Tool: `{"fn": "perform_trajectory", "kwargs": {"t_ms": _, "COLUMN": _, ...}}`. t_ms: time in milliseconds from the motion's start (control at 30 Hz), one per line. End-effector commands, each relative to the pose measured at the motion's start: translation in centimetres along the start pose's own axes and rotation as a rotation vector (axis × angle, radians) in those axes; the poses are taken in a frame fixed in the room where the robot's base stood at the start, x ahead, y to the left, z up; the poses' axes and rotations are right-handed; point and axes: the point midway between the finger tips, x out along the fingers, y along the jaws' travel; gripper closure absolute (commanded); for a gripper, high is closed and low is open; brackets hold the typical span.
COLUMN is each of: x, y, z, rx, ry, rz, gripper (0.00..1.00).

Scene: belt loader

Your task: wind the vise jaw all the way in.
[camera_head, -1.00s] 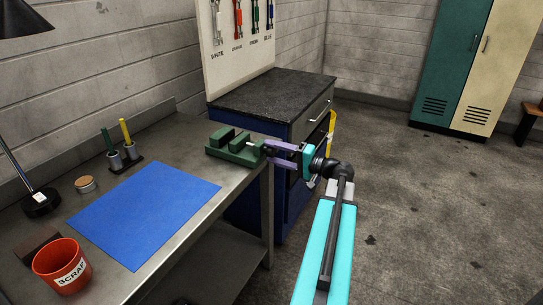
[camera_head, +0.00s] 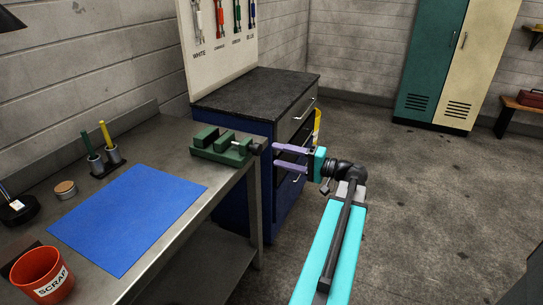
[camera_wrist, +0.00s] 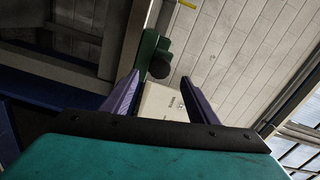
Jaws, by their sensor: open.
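The green vise (camera_head: 221,147) sits at the right end of the metal bench, with a gap showing between its jaw blocks. Its dark screw end (camera_head: 255,148) points right, past the bench edge. My gripper (camera_head: 275,156) is open and empty, just right of the screw end and apart from it. In the wrist view the vise (camera_wrist: 147,47) and its round dark screw end (camera_wrist: 158,69) show beyond my open purple fingers (camera_wrist: 160,97). The vise handle is not clear in either view.
A blue mat (camera_head: 127,217), a red scrap bin (camera_head: 43,275) and a holder with two pens (camera_head: 105,160) are on the bench. A blue cabinet with a dark top (camera_head: 255,97) stands behind the vise. Open floor (camera_head: 400,190) lies to the right.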

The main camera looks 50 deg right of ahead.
Motion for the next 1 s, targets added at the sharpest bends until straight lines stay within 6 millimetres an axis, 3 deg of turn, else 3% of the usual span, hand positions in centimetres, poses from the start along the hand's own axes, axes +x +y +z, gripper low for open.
{"fn": "perform_trajectory", "kwargs": {"t_ms": 200, "x": -3.1, "y": 0.1, "z": 0.0, "rx": 0.001, "ry": 0.002, "rz": 0.001, "gripper": 0.46}}
{"fn": "perform_trajectory", "kwargs": {"t_ms": 400, "x": -4.9, "y": 0.1, "z": 0.0, "rx": 0.001, "ry": 0.001, "rz": 0.000, "gripper": 0.46}}
{"fn": "perform_trajectory", "kwargs": {"t_ms": 1000, "x": -5.4, "y": 0.0, "z": 0.1, "rx": 0.000, "ry": -0.001, "rz": 0.000, "gripper": 0.46}}
